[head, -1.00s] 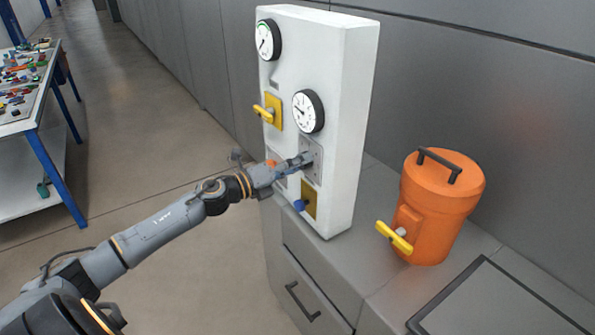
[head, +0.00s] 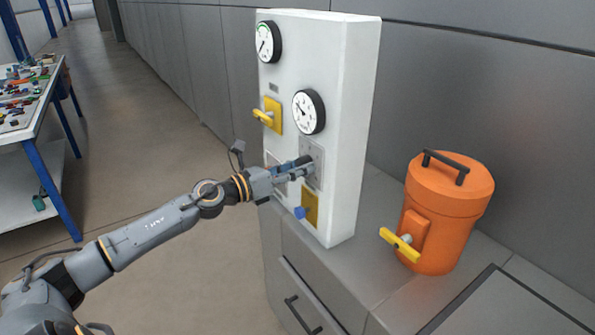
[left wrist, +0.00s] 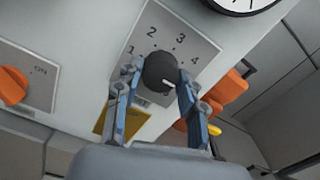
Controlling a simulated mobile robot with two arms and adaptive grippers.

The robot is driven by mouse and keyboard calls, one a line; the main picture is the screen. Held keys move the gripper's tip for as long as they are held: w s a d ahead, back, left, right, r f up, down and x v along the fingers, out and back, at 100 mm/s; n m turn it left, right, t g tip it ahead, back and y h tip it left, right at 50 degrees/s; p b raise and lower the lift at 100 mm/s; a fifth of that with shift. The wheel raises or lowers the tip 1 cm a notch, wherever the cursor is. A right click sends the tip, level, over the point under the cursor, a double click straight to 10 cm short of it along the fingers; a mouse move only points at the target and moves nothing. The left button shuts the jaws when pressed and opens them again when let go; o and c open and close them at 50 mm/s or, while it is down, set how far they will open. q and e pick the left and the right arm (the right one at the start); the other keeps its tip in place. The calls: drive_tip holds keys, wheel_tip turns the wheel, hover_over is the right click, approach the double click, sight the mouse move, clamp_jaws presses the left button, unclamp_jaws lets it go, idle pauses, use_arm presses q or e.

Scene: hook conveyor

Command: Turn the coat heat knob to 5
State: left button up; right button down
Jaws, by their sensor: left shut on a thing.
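The dark round knob (left wrist: 160,72) sits on a grey dial plate (left wrist: 205,44) in the left wrist view. The numbers 1 to 4 are readable around it; a 5 is not visible, and a finger covers part of the plate's right side. A pale mark on the knob points toward the lower right, near the right finger. My left gripper (left wrist: 159,82) is shut on the knob, one finger on each side. In the head view my left gripper (head: 306,166) reaches the plate on the front of the white panel (head: 345,120). My right gripper is not in view.
A round gauge (head: 309,111) sits just above the plate. A yellow valve handle (head: 263,117) and a blue knob (head: 300,213) stick out nearby. An orange knob (left wrist: 13,85) is left of the dial. An orange canister (head: 438,225) stands to the right.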

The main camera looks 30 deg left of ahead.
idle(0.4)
use_arm(q)
drive_tip(key=o, duration=1.2)
drive_tip(key=v, duration=1.2)
drive_tip(key=shift+f, duration=0.1)
drive_tip(key=shift+a, duration=0.1)
